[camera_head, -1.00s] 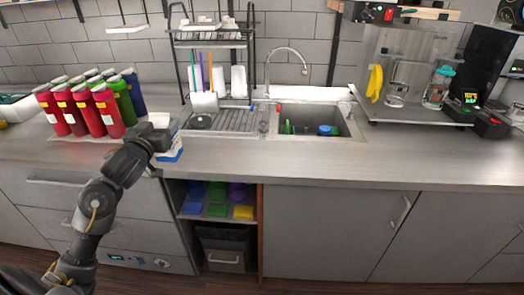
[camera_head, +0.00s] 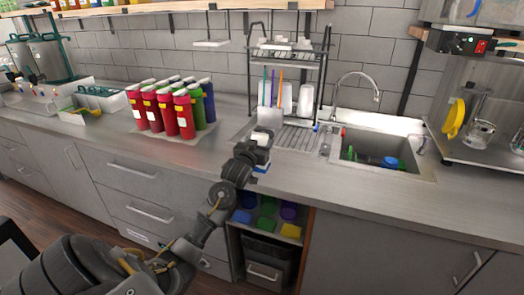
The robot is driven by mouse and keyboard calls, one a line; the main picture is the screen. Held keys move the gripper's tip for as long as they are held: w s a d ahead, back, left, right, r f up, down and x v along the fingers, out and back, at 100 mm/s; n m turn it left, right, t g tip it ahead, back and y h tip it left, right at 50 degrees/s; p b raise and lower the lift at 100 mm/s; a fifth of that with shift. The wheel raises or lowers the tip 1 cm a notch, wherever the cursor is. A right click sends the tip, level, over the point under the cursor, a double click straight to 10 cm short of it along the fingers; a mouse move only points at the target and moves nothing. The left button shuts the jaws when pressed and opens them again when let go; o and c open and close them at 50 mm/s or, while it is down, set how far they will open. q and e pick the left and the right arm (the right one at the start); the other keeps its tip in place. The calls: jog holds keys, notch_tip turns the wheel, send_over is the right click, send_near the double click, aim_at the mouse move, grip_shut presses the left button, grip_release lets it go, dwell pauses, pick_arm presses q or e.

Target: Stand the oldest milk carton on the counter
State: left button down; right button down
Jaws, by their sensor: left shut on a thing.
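My left gripper (camera_head: 261,150) is shut on a white and blue milk carton (camera_head: 261,169) near the counter's front edge. The gripper hides most of the carton; only a small lower part shows. I cannot tell whether the carton touches the counter or hangs just above or in front of its edge. No date on it can be read. The grey counter (camera_head: 345,178) runs across the view. My right gripper is not in view.
Several red, green and blue bottles (camera_head: 170,112) stand on a mat left of the gripper. A dish rack (camera_head: 290,85) and a sink (camera_head: 380,155) lie behind and right. An open shelf (camera_head: 270,215) with coloured items is below. The counter in front of the sink is clear.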

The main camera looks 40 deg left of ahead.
pick_arm(q)
jog(key=shift+w+d+f, duration=0.1)
jog(key=shift+w+f, duration=0.45)
jog(key=shift+w, duration=0.05)
notch_tip(320, 180, down, 2)
jog(key=shift+s+f+p, duration=0.1)
jog(key=shift+p, duration=0.75)
jog(key=shift+f, duration=0.3)
jog(key=shift+f, duration=0.15)
jog(key=shift+c, duration=2.2)
grip_release()
